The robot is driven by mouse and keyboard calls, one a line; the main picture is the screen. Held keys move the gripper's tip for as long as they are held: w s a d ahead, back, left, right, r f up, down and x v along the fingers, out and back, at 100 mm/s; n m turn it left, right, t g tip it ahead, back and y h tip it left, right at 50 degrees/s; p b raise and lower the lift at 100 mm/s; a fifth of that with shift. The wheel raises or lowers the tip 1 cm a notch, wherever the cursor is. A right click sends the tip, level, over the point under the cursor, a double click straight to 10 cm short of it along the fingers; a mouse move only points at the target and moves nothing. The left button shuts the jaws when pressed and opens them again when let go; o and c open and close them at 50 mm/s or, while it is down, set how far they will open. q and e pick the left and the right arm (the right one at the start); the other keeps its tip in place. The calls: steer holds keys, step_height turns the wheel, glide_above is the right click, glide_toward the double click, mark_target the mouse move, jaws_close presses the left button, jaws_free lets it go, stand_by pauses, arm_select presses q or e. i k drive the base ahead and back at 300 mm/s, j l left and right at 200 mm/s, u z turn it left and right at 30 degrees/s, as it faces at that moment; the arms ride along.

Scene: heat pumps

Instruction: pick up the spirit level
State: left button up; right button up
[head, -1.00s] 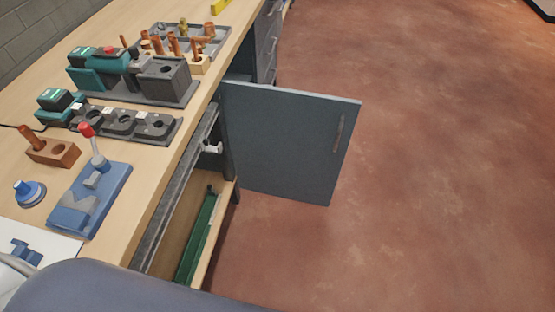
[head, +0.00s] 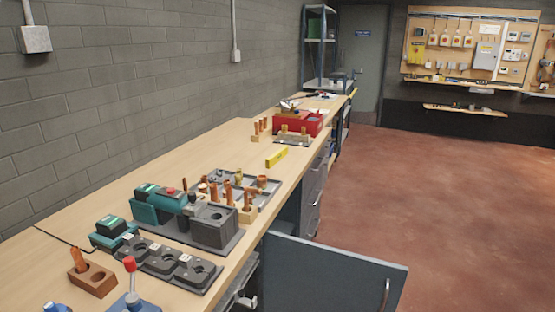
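A short yellow bar that looks like the spirit level (head: 277,157) lies flat on the wooden workbench (head: 190,162), near its right edge. It is beyond the tray of copper fittings and on the near side of the red box. Nothing touches it that I can see. Neither of my grippers shows in the head view.
An open blue-grey cabinet door (head: 330,277) sticks out from the bench front. A teal and grey machine (head: 185,214), a fittings tray (head: 262,187) and a red toolbox (head: 297,124) stand on the bench. The red-brown floor (head: 440,200) to the right is clear.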

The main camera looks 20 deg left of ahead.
mark_target(272, 161)
steer(key=i+l, duration=0.1)
steer(key=i, duration=0.2)
steer(key=i+l+u, duration=0.35)
steer(key=i, duration=0.2)
steer(key=i+l+u, duration=0.35)
steer(key=i, duration=0.15)
